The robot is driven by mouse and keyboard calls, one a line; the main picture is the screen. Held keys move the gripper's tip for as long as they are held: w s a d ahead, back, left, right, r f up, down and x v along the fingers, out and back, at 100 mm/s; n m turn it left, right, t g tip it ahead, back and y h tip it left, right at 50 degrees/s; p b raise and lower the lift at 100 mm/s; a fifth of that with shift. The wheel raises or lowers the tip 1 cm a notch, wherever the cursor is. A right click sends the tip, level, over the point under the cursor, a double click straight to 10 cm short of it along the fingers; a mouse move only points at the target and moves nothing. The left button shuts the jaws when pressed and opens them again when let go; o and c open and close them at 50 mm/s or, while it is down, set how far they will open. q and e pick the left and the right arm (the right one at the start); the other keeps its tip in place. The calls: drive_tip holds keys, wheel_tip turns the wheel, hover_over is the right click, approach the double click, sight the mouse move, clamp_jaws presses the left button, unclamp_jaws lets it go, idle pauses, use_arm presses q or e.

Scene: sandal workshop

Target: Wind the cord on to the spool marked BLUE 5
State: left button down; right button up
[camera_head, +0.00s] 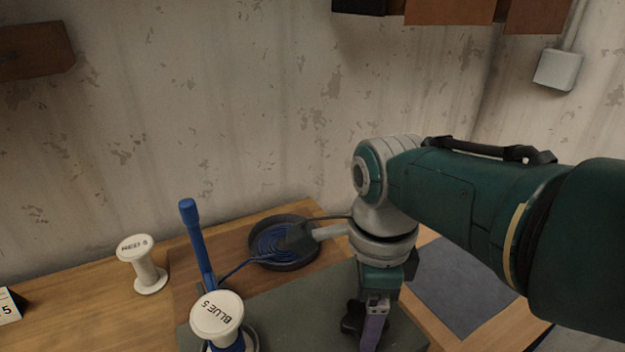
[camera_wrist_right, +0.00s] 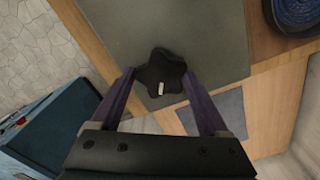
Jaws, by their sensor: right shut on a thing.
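The white spool marked BLUE 5 (camera_head: 217,316) stands at the front of the bench, with blue showing below its top flange. A blue cord (camera_head: 236,268) runs from a coil in a round dark tray (camera_head: 314,258) towards the blue post and spool. The blue post (camera_head: 196,245) stands upright just behind the spool. My right gripper (camera_head: 369,330) is shut on a black star-shaped knob (camera_head: 350,320) at the green-grey mat. In the right wrist view the knob (camera_wrist_right: 160,68) sits between the fingertips (camera_wrist_right: 158,76). My left gripper is not in view.
A card marked 5 (camera_head: 8,306) is at the left edge. A dark grey pad (camera_head: 462,285) lies to the right. The wall (camera_head: 200,120) rises behind the bench.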

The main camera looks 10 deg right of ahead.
drive_tip(key=o, duration=1.2)
drive_tip(key=shift+o, duration=0.2)
wheel_tip(320, 180, up, 10)
drive_tip(key=p, duration=0.6)
